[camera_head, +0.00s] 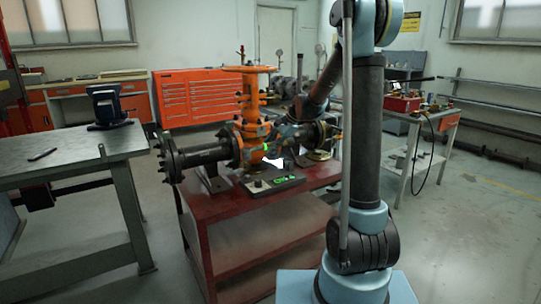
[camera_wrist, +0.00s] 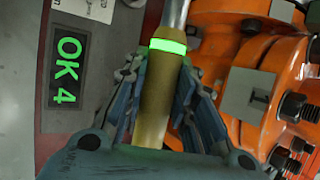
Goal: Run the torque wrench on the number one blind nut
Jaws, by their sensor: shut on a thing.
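My gripper (camera_wrist: 160,72) is shut on the torque wrench (camera_wrist: 156,98), around its yellow-brown handle. A green ring glows on the handle and a metal shaft runs out of the top of the wrist view, so the wrench's head is hidden there. In the head view, the orange gate valve (camera_head: 250,100) stands on a red bench, with my gripper (camera_head: 276,150) close to its right side. The wrist view shows an orange valve flange (camera_wrist: 262,92) with dark bolts to the right of the wrench. A black end flange (camera_head: 170,158) with bolts sits at the left. I cannot tell which nut is number one.
A panel (camera_wrist: 70,72) reads "OK 4" in green; a panel with green lights (camera_head: 287,180) lies on the red bench (camera_head: 222,207). A grey table (camera_head: 70,160) stands left, a tool cart (camera_head: 425,117) right. Floor between the bench and cart is clear.

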